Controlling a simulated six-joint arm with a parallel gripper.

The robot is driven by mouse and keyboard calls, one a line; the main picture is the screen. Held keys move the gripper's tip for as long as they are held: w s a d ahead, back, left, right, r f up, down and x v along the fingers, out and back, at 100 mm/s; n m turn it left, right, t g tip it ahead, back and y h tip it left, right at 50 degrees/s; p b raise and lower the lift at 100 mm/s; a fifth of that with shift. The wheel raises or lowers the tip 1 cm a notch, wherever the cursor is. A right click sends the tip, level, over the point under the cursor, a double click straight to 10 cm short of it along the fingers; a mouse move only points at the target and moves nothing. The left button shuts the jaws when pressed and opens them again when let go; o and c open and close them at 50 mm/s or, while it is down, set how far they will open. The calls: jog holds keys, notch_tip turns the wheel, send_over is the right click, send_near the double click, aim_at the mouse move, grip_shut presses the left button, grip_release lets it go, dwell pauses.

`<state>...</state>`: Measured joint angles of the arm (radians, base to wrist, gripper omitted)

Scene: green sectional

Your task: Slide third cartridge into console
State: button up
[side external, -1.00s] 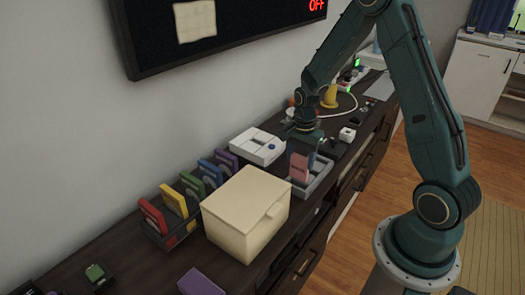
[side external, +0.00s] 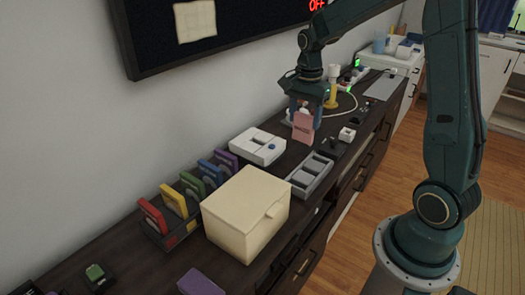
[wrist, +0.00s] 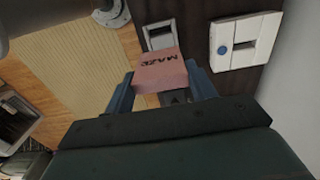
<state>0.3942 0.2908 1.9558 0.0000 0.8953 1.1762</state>
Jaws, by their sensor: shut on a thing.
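My gripper (side external: 306,100) is shut on a pink cartridge (side external: 302,127) and holds it upright above the cabinet top. The cartridge also shows in the wrist view (wrist: 160,74), with dark lettering that seems to read "MAZE", between the blue fingers. The white console (side external: 258,147) with a blue button lies on the cabinet top, left of and nearer the camera than the held cartridge. In the wrist view the console (wrist: 243,40) is at the upper right, apart from the cartridge. A grey slotted tray (side external: 323,177) sits in front of the console and holds no cartridge.
A cream lidded box (side external: 240,221) stands near the tray. Behind it is a rack (side external: 163,238) with red, yellow, green, blue and purple cartridges. A purple block (side external: 201,284) lies in front. A small white cube (side external: 347,134) and a yellow object (side external: 331,97) are beyond, near the gripper.

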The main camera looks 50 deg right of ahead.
dwell(0.6)
jog(key=w+d+f, duration=0.2)
jog(key=w+f, duration=0.1)
jog(key=w, duration=0.4)
jog(key=w+d+f, duration=0.3)
jog(key=w, duration=0.5)
jog(key=w+d+f, duration=0.2)
jog(key=w+f, duration=0.1)
jog(key=w, duration=0.4)
jog(key=shift+w+d+f, duration=0.25)
jog(key=shift+d+f, duration=0.05)
jog(key=shift+d, duration=0.05)
jog(key=shift+f, duration=0.4)
jog(key=shift+f, duration=3.15)
jog(key=shift+f, duration=0.2)
jog(key=o, duration=1)
